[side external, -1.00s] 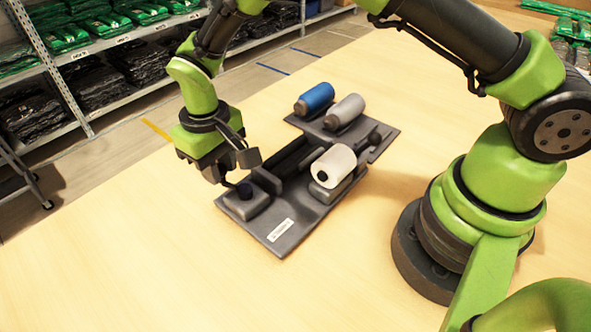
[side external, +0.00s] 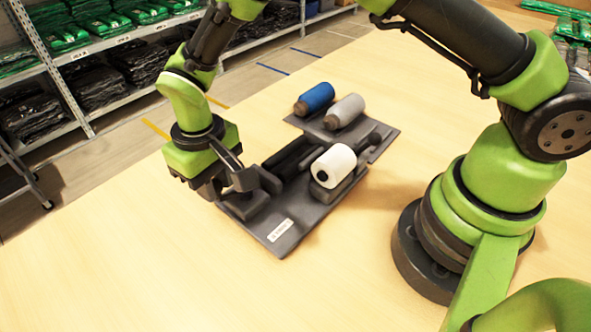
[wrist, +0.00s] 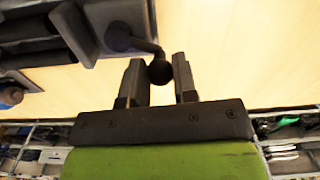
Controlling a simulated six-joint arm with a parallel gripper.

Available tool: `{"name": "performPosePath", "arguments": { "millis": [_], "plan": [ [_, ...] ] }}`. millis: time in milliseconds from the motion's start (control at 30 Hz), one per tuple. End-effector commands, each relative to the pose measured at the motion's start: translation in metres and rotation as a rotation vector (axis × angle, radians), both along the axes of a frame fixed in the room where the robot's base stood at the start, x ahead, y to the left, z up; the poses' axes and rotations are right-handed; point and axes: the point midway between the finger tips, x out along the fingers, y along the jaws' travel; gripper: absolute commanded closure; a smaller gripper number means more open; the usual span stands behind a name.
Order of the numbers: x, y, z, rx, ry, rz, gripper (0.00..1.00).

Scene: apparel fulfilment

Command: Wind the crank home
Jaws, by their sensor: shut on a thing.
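The crank (wrist: 122,38) is a small dark arm on the end of a dark grey fixture (side external: 290,235). Its round knob (wrist: 159,71) sits between the two fingertips of my gripper (wrist: 157,75) in the wrist view. The fingers are shut on the knob. In the side view my gripper (side external: 228,190) is at the fixture's near left end and hides most of the crank. A white spool (side external: 335,165) lies on the fixture's right part.
A blue spool (side external: 315,97) and a grey spool (side external: 345,110) lie on a second dark plate (side external: 385,143) behind. The wooden table (side external: 130,270) is clear in front and to the left. Shelves (side external: 75,60) with bagged garments stand beyond the table's edge.

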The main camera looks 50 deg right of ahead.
Motion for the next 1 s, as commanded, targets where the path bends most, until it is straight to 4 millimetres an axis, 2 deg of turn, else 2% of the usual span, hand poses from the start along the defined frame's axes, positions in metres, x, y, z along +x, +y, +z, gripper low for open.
{"name": "performPosePath", "arguments": {
  "millis": [600,800,833,900,933,1000],
  "plan": [
    [-0.023,0.003,0.001,-0.005,0.006,-0.001,0.88],
    [-0.024,0.003,0.001,-0.004,0.005,-0.002,0.88],
    [-0.023,0.003,0.001,-0.004,0.005,-0.002,0.68],
    [-0.023,0.003,0.001,-0.003,0.004,-0.002,0.52],
    [-0.023,0.003,0.001,-0.003,0.003,-0.001,0.49],
    [-0.023,0.003,0.001,-0.002,0.003,-0.001,0.49]
  ]
}}
